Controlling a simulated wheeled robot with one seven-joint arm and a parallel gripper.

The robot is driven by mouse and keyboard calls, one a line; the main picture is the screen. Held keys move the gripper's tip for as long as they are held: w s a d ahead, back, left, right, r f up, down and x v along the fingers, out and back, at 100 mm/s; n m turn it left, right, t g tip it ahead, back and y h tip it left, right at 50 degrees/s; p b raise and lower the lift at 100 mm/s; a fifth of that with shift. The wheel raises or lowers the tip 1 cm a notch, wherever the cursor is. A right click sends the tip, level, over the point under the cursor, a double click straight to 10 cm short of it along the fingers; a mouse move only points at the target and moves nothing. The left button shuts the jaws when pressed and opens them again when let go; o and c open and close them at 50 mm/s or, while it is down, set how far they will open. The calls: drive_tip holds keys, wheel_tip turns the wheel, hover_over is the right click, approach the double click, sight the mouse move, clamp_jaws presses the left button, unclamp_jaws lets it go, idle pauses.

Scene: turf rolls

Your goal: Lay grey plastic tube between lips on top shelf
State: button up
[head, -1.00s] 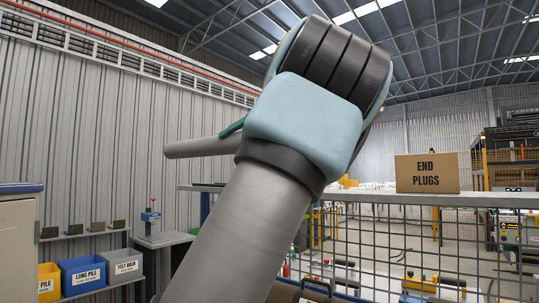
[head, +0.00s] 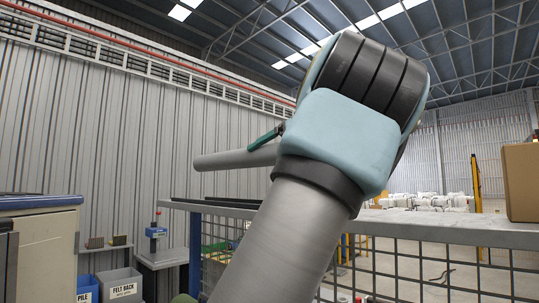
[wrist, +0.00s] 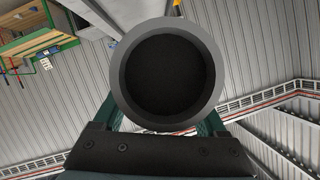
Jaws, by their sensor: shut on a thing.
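The grey plastic tube (head: 235,159) sticks out to the left behind my arm in the head view, nearly level and raised above the shelf's height in the picture. In the wrist view its round end and dark bore face the camera, with the grey rim of the tube (wrist: 120,72) clear. My gripper (wrist: 165,118) is shut on the tube, a green finger on each side. A green finger also shows in the head view, and my arm hides the rest. The top shelf (head: 440,227) is a grey board over mesh panels. Dark strips (head: 225,203), possibly lips, lie along its left part.
A cardboard box (head: 524,182) stands on the shelf at the right edge. A cabinet (head: 45,245) is at the left, with labelled bins (head: 120,286) and a small bench (head: 165,258) beyond it. A corrugated wall stands behind. The air around the tube looks clear.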

drive_tip(key=shift+f+b, duration=3.25)
drive_tip(key=shift+f, duration=0.9)
drive_tip(key=o, duration=1.6)
drive_tip(key=shift+c, duration=0.2)
drive_tip(key=shift+s, duration=0.1)
drive_tip(key=b+v, duration=0.2)
drive_tip(key=v, duration=0.8)
drive_tip(key=shift+s+d+b, duration=0.2)
drive_tip(key=shift+d+b, duration=0.05)
drive_tip(key=shift+b, duration=0.05)
drive_tip(key=shift+r, duration=0.1)
